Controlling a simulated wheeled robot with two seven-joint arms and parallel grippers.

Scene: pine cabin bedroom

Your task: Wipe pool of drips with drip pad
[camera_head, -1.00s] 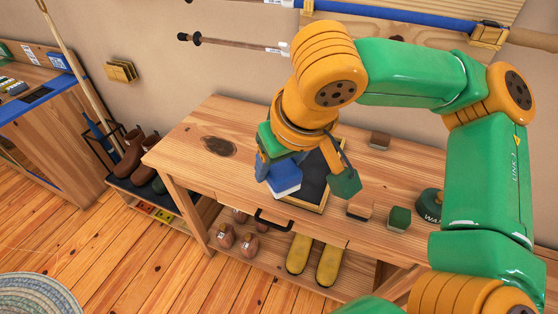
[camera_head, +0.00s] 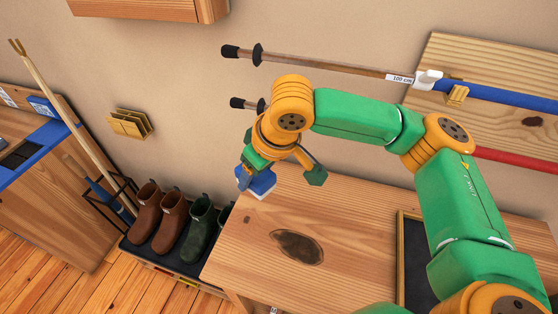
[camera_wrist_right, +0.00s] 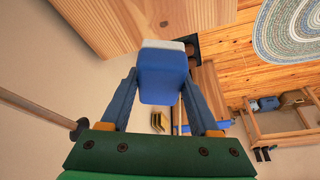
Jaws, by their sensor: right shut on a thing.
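A dark brown oval patch, the apparent pool of drips (camera_head: 297,247), lies on the left part of the wooden bench top (camera_head: 345,215). My right gripper (camera_head: 250,178) is shut on the drip pad (camera_head: 262,188), a blue block with a white face. The pad is near the bench's back left corner, up and left of the patch and apart from it. Its height over the wood is hard to tell. In the right wrist view the pad (camera_wrist_right: 160,78) sits between both blue fingers, with the bench's edge behind it. My left gripper is not in view.
A dark framed board (camera_head: 413,260) lies on the bench's right part. Boots (camera_head: 172,215) stand on a low rack left of the bench. Poles (camera_head: 310,63) hang on the wall behind. The bench top around the patch is clear.

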